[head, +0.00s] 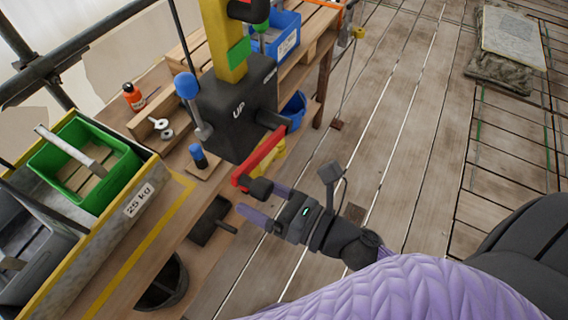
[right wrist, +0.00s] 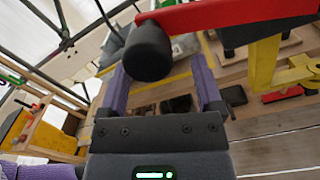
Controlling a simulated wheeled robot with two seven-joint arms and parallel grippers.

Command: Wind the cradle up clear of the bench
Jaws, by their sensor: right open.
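A black winch box (head: 236,112) marked "UP" sits on a yellow post. Its red crank arm (head: 259,162) ends in a black knob (head: 260,188). The knob also shows large in the right wrist view (right wrist: 148,52), under the red arm. My right gripper (head: 265,201) is open, its purple fingers by the knob, which appears between them in the wrist view; contact cannot be told. What looks like the cradle, a yellow-edged tray (head: 150,205) labelled "25 kg", holds a green bin (head: 127,172) at the left; its clearance from the bench cannot be told. My left gripper is not in view.
The wooden bench (head: 178,212) carries an orange bottle (head: 134,97), a blue-topped peg (head: 198,156) and metal rings. Blue bins (head: 285,42) stand behind the winch. A black bucket (head: 163,283) is low at the front. The plank deck to the right is mostly clear.

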